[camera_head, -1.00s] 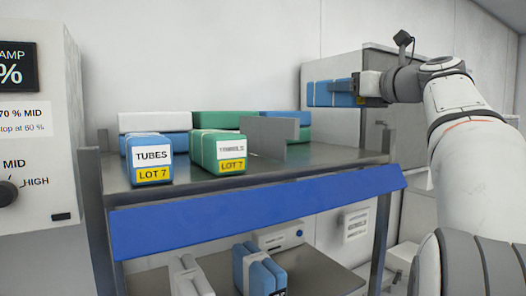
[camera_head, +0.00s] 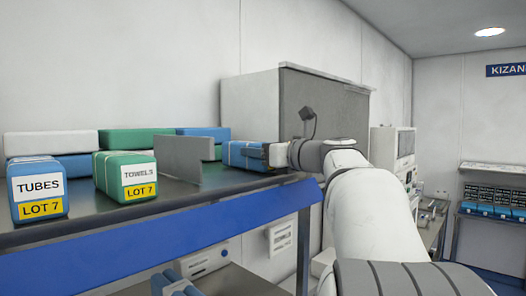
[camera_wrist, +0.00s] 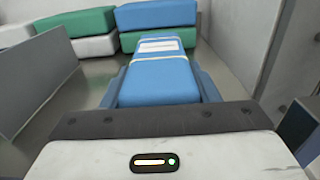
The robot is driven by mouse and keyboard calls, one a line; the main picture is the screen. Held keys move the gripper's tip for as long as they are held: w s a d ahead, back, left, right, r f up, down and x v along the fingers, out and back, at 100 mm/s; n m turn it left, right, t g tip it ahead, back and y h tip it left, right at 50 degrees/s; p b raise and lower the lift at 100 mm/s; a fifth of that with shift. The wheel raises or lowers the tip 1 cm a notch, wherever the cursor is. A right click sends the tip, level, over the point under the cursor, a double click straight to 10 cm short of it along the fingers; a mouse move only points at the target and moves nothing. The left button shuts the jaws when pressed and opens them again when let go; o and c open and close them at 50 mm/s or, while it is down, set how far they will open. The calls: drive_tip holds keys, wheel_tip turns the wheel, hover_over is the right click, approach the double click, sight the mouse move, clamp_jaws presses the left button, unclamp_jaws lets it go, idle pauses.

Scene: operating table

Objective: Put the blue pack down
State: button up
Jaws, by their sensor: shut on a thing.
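The blue pack (camera_head: 240,156), bound with pale bands, is at the right end of the upper shelf (camera_head: 215,193), to the right of the grey divider. My gripper (camera_head: 264,154) is shut on it from the right. In the wrist view the blue pack (camera_wrist: 160,78) lies between the two blue fingers of my gripper (camera_wrist: 161,88), with a white label on its top. The pack is level and low over the shelf; I cannot tell whether its underside touches.
The grey divider (camera_head: 178,160) stands left of the held pack. Blue TUBES (camera_head: 38,188) and green TOWELS (camera_head: 126,175) packs stand further left. Stacked packs (camera_wrist: 158,15) lie behind the held pack. A grey cabinet (camera_head: 290,105) stands behind and right.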

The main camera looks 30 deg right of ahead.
drive_tip(key=shift+f, duration=0.1)
drive_tip(key=o, duration=1.2)
drive_tip(key=shift+o, duration=0.2)
drive_tip(key=b+v, duration=0.4)
drive_tip(key=v, duration=0.6)
drive_tip(key=shift+s+d, duration=0.15)
drive_tip(key=shift+s, duration=0.25)
drive_tip(key=shift+s+d, duration=0.15)
drive_tip(key=shift+s, duration=0.45)
